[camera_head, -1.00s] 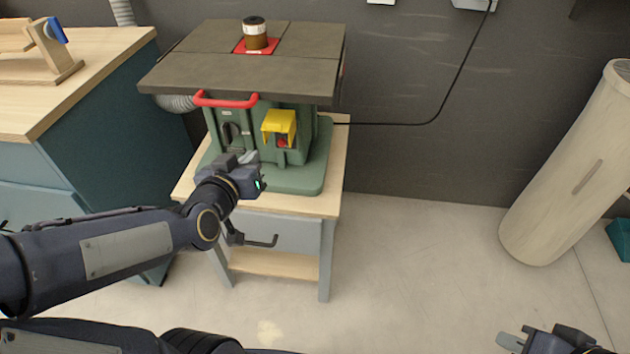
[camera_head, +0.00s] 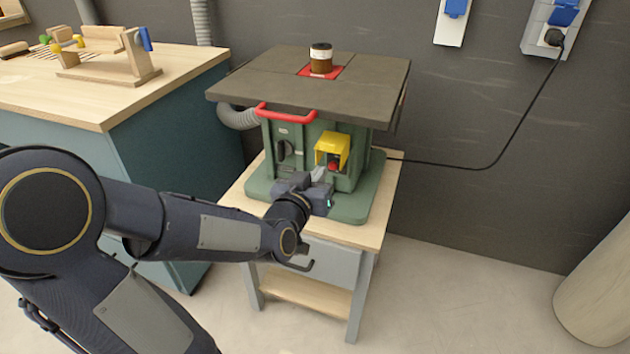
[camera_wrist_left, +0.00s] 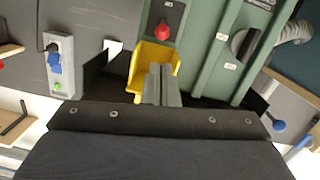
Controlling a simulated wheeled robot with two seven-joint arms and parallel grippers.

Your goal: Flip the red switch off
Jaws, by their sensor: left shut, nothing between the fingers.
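The red switch (camera_head: 333,167) is a small round red knob under a raised yellow cover (camera_head: 333,147) on the front of a green machine (camera_head: 350,200). In the left wrist view the red switch (camera_wrist_left: 162,32) sits on a dark plate, with the yellow cover (camera_wrist_left: 138,78) around the line of the fingers. My left gripper (camera_head: 318,176) is just in front of and below the switch, fingers pointing at the machine. In the left wrist view its fingers (camera_wrist_left: 161,72) are together and empty. I cannot tell whether they touch the cover. My right gripper is out of view.
The machine stands on a wooden stand (camera_head: 390,205).

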